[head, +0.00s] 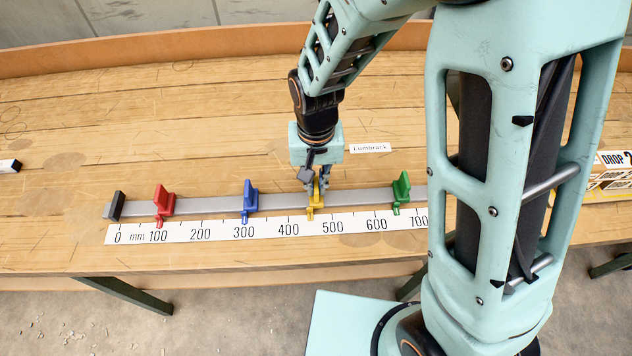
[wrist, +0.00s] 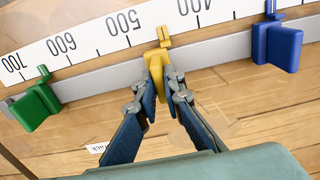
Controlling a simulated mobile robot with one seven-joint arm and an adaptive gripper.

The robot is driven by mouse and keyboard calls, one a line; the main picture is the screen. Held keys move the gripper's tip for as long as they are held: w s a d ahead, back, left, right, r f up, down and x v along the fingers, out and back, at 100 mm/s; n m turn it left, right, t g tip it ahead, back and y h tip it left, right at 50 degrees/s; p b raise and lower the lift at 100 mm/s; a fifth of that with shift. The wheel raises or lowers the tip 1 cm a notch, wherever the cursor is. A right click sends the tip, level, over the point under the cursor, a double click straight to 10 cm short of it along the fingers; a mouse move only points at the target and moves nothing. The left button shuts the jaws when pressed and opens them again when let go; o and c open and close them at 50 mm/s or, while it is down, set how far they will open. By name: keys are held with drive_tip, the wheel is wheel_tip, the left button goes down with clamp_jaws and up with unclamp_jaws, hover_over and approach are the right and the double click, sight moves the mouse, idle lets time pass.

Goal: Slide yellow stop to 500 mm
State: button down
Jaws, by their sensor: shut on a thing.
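The yellow stop (head: 316,194) sits on the grey rail (head: 280,200), and its pointer reaches down to the white scale (head: 270,228). In the wrist view the yellow stop (wrist: 156,68) points about midway between the 400 and 500 marks. My gripper (head: 315,188) comes down from above at the stop. In the wrist view my gripper (wrist: 162,90) has one finger on each side of the yellow stop's upright and is shut on it. The scale also shows in the wrist view (wrist: 90,38), with 500 to the left of the stop.
On the same rail are a red stop (head: 163,200) near 100, a blue stop (head: 249,197) near 300 and a green stop (head: 401,189) near 650. A black end block (head: 116,206) caps the left end. The rail between yellow and green is clear.

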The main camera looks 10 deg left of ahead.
drive_tip(key=d, duration=0.2)
drive_tip(key=w+d, duration=0.1)
drive_tip(key=d, duration=0.2)
drive_tip(key=shift+w, duration=0.15)
drive_tip(key=shift+a, duration=0.1)
drive_tip(key=c, duration=2)
unclamp_jaws()
drive_tip(key=shift+c, duration=0.2)
drive_tip(key=shift+r, duration=0.1)
wheel_tip(320, 180, up, 12)
